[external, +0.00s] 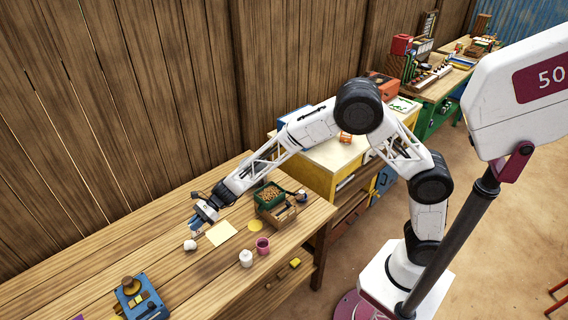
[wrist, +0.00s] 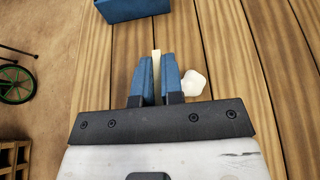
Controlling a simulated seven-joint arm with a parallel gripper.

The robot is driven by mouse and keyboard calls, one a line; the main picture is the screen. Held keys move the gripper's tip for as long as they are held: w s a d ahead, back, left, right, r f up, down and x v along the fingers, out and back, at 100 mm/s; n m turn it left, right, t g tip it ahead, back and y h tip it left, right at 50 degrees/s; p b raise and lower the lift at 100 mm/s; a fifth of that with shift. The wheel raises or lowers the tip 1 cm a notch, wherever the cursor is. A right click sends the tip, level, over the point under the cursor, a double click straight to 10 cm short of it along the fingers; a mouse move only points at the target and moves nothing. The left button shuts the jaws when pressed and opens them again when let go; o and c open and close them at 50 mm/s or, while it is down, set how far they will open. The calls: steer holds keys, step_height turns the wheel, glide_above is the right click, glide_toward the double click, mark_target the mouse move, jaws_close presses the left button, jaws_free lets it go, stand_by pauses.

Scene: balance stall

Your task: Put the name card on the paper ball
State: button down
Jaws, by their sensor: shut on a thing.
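My gripper (wrist: 156,72) is shut on a thin cream piece seen edge-on, which looks like the name card (wrist: 156,60). The white, lumpy paper ball (wrist: 194,83) lies just right of the fingers in the wrist view. In the external view the paper ball (external: 190,245) sits on the table just below the fingertips. Nothing is seen on top of it.
A pale yellow sheet (external: 221,233) lies flat beside the gripper. A blue device (external: 143,296) stands nearer the front. Planks between are clear.

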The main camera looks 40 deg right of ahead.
steer(key=shift+w+a+f, duration=0.15)
steer(key=shift+w+a, duration=0.8)
steer(key=shift+w, duration=0.15)
steer(key=shift+w+a+f, duration=0.1)
steer(key=shift+w+a, duration=0.85)
steer(key=shift+w, duration=0.1)
steer(key=shift+f, duration=1.75)
steer(key=shift+f, duration=0.1)
steer(key=c, duration=1.3)
jaws_free()
steer(key=shift+o, duration=0.2)
steer(key=v, duration=1.2)
